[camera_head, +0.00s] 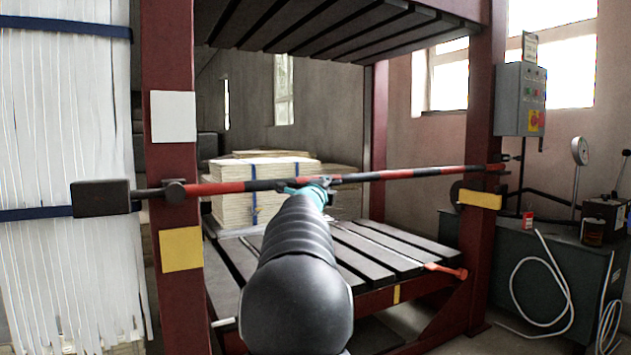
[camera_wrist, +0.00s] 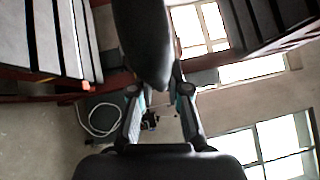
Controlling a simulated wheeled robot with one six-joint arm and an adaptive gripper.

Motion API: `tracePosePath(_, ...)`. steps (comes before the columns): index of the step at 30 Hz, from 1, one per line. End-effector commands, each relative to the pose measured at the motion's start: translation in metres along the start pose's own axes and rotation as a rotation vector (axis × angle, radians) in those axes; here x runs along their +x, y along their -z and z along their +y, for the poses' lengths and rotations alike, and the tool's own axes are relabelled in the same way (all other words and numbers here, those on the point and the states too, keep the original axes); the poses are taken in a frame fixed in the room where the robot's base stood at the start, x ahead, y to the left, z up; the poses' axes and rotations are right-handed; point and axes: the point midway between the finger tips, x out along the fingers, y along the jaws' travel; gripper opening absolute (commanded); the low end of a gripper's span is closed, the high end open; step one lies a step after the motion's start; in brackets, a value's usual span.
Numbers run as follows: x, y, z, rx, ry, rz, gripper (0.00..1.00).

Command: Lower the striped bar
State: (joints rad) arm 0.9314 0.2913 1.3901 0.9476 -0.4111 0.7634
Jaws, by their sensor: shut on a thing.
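The striped bar (camera_head: 400,174), banded red and black, spans the front of the press at about mid-height. It is nearly level, its right end slightly higher in the picture. Its left end meets a pivot on the left post and carries a dark block (camera_head: 100,198). My gripper (camera_head: 318,186), teal at its tip, is shut on the bar near its middle; my arm hides part of the view below. In the wrist view, my gripper's fingers (camera_wrist: 158,88) stand either side of a dark rounded length that seems to be the bar (camera_wrist: 145,40).
The dark red press (camera_head: 172,60) has a slatted lower bed (camera_head: 385,245) behind and below the bar. A yellow bracket (camera_head: 480,199) is on the right post, below the bar's right end. A control box (camera_head: 520,98) hangs at right.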

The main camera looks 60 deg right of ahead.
Motion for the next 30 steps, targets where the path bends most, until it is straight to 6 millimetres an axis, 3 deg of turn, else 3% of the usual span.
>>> tracePosePath(1,0.000,0.002,0.009,0.001,-0.013,0.003,0.00)
tracePosePath(9,0.000,0.001,0.013,0.001,-0.018,0.001,0.00)
tracePosePath(10,0.000,0.001,0.013,0.001,-0.019,0.001,0.23)
tracePosePath(12,0.000,0.000,0.013,0.001,-0.019,0.001,0.40)
tracePosePath(24,-0.002,-0.001,0.008,0.000,-0.012,-0.001,0.41)
tracePosePath(30,-0.020,-0.001,0.006,0.000,-0.012,-0.002,0.41)
